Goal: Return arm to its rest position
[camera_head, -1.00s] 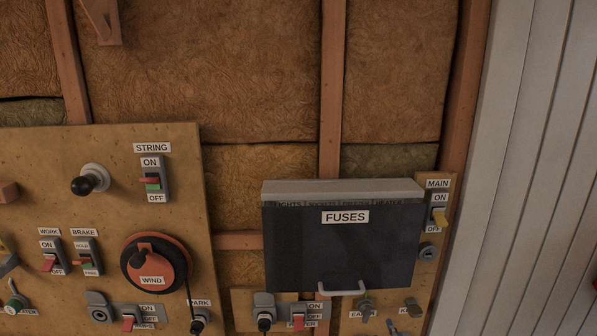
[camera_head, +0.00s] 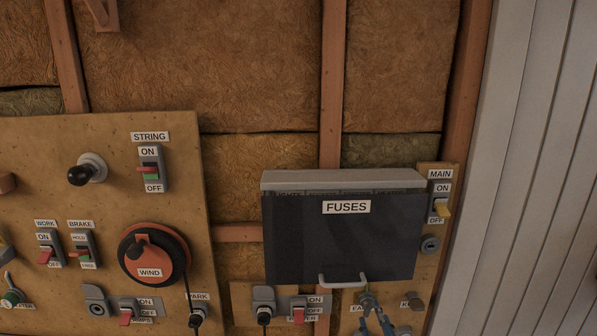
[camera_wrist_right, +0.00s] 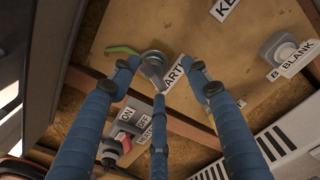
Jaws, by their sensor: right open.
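My right gripper (camera_head: 372,318) shows at the bottom edge of the head view, with blue fingers in front of the panel below the fuse box. In the right wrist view my right gripper (camera_wrist_right: 160,82) has its blue fingers spread open. A grey knob (camera_wrist_right: 153,66) beside a partly hidden label is between or just behind the fingertips; I cannot tell whether they touch it. My left gripper is not in view.
The dark fuse box (camera_head: 340,240) with a pale handle (camera_head: 342,281) is just above the right gripper. A wooden switch panel (camera_head: 60,185) carries several switches and the orange WIND dial (camera_head: 150,256). A grey ribbed wall (camera_head: 530,180) stands at the right.

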